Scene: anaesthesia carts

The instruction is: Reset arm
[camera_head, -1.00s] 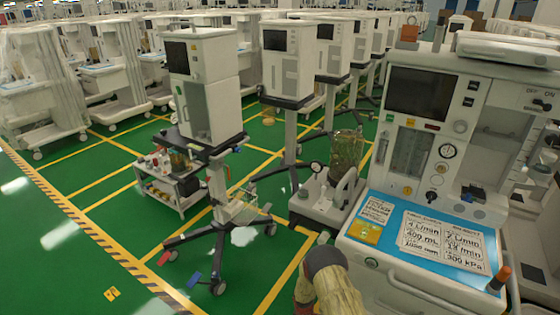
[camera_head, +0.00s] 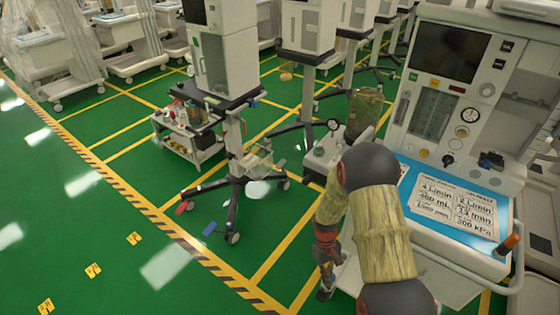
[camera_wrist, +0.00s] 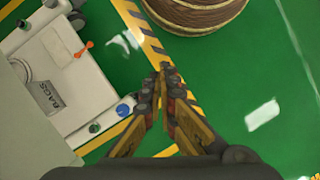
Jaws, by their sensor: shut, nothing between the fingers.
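My gripper (camera_head: 325,284) hangs low in front of the anaesthesia cart on the right, at the end of my bent arm. In the camera_wrist view my gripper (camera_wrist: 165,80) has its two fingers shut with nothing between them, above the green floor. The anaesthesia cart (camera_head: 453,133) has a dark screen, dials and a blue worktop with printed cards. My arm hides part of its front and lower body. The wrist view shows a pale unit (camera_wrist: 65,65) with a label reading BAGS to the left of the fingers, apart from them.
A wheeled stand (camera_head: 237,165) with a white cabinet is left of my arm, beside a small trolley (camera_head: 190,137) with items on it. A glass canister (camera_head: 364,112) stands behind my arm. An orange-handled item (camera_head: 509,243) is at the cart's right edge. Open green floor lies at left.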

